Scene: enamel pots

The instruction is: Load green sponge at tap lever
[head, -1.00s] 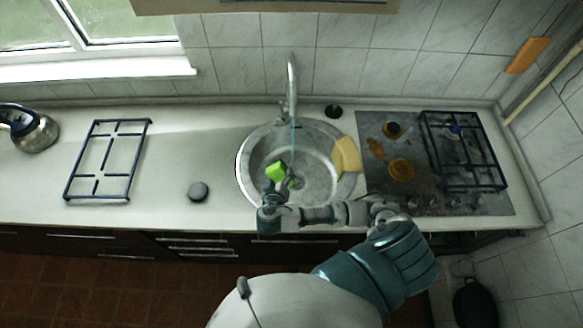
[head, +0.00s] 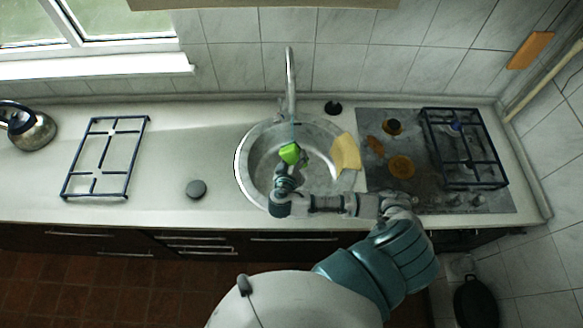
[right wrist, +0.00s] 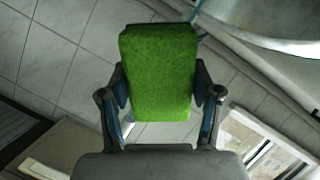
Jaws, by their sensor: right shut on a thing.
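The green sponge (head: 290,153) is held over the round sink (head: 243,170), a little below the spout in the head view. My right gripper (head: 290,165) is shut on it. In the right wrist view the sponge (right wrist: 158,75) stands up between the two fingers (right wrist: 160,100), gripped at its sides. The tap (head: 291,85) rises at the back of the sink, with its spout end near the sponge. I cannot make out a separate tap lever. My left gripper does not show.
A yellow cloth or sponge (head: 346,152) lies on the sink's right rim. The hob (head: 385,185) with a grate (head: 465,150) is to the right.

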